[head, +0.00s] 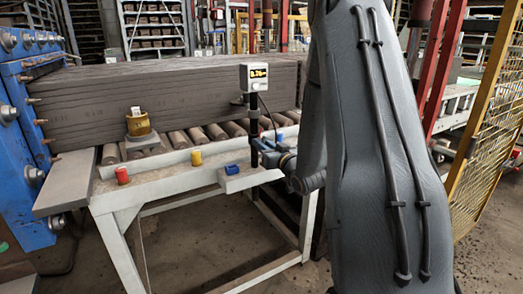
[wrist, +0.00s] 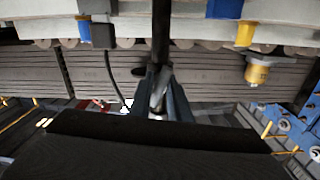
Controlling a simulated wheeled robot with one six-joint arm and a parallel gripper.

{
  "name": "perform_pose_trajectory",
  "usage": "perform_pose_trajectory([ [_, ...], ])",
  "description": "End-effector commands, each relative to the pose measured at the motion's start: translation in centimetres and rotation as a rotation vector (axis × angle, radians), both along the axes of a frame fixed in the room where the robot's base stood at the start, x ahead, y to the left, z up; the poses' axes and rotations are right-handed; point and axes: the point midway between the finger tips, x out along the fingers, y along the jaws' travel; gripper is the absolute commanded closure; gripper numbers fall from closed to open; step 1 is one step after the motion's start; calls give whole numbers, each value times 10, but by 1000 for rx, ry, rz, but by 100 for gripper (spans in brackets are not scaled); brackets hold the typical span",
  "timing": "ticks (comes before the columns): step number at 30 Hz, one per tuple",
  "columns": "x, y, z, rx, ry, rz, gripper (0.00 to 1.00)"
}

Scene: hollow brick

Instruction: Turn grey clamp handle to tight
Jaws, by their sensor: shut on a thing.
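My gripper (head: 268,156) reaches in from the right to the black post (head: 254,118) at the front edge of the bench. In the wrist view, which looks upside down, its two dark fingers (wrist: 158,92) are closed around a small grey piece, the grey clamp handle (wrist: 157,98). The post (wrist: 161,35) runs up the picture from just behind the fingertips. In the head view the handle is hidden by my gripper, and its turn angle is hard to tell. A white gauge box (head: 254,77) with a lit yellow readout tops the post.
A long grey clay column (head: 180,95) lies on rollers (head: 215,131) behind the post. A brass-coloured device (head: 138,123) stands left. Red (head: 122,175), yellow (head: 196,158) and blue (head: 231,169) pieces sit along the bench front. A blue machine (head: 25,130) borders the left; yellow mesh fencing (head: 487,130) stands right.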

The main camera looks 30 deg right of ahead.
Motion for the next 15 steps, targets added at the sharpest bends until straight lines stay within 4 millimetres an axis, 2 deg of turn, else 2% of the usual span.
perform_pose_trajectory([
  [15, 0, 0, -3, -437, -14, 0, 100],
])
